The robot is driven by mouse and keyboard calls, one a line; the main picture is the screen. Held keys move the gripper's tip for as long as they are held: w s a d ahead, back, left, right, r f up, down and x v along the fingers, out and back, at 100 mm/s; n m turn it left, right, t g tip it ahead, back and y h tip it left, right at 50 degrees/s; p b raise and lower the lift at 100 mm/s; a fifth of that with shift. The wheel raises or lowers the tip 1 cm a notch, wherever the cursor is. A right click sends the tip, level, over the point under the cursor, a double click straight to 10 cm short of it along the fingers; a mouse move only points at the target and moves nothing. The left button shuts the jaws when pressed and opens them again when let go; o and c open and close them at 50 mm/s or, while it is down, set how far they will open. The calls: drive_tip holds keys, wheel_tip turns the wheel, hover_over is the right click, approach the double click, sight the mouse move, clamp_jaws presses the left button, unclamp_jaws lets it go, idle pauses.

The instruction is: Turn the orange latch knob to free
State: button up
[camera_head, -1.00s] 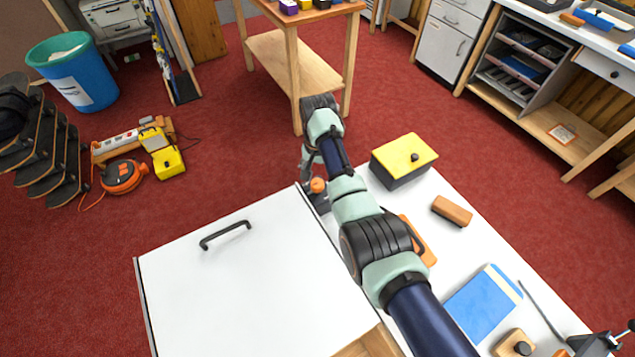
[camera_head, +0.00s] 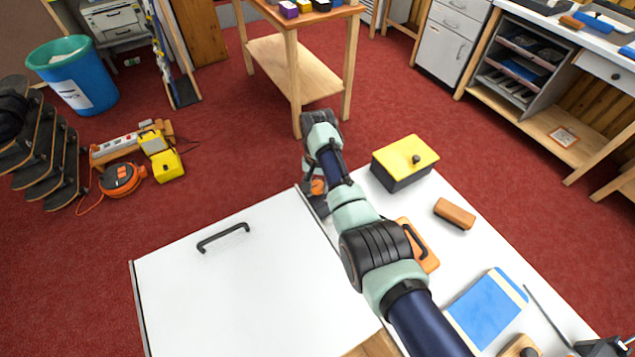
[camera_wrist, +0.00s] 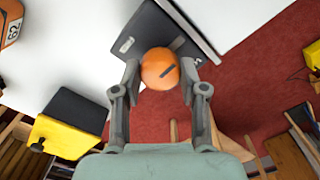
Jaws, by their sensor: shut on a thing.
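The orange latch knob (camera_wrist: 160,68) is a round knob with a dark slot-like mark on its face, set at a dark grey latch plate (camera_wrist: 150,30). In the wrist view my gripper (camera_wrist: 160,74) has one finger on each side of the knob and is shut on it. In the head view the knob (camera_head: 317,187) shows small beside the white panel's edge, and my arm partly hides it. The white panel (camera_head: 250,290) has a black handle (camera_head: 223,237) and lies flat to the left of the latch.
A black box with a yellow lid (camera_head: 405,160), a brown block (camera_head: 454,213), an orange item with a black handle (camera_head: 424,252) and a blue-covered book (camera_head: 487,308) lie on the white bench right of my arm. Red carpet lies beyond the bench.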

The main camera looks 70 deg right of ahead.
drive_tip(key=shift+n, duration=0.3)
drive_tip(key=n+p, duration=0.2)
drive_tip(key=n, duration=0.1)
drive_tip(key=shift+r+n, duration=0.15)
drive_tip(key=shift+n, duration=0.15)
drive_tip(key=n+p, duration=0.1)
drive_tip(key=n, duration=0.3)
drive_tip(key=shift+n+p, duration=0.3)
drive_tip(key=n, duration=0.4)
drive_tip(key=shift+n, duration=0.3)
drive_tip(key=shift+n+p, duration=0.35)
drive_tip(key=shift+n, duration=1.85)
drive_tip(key=o, duration=1.1)
drive_tip(key=shift+o, duration=0.2)
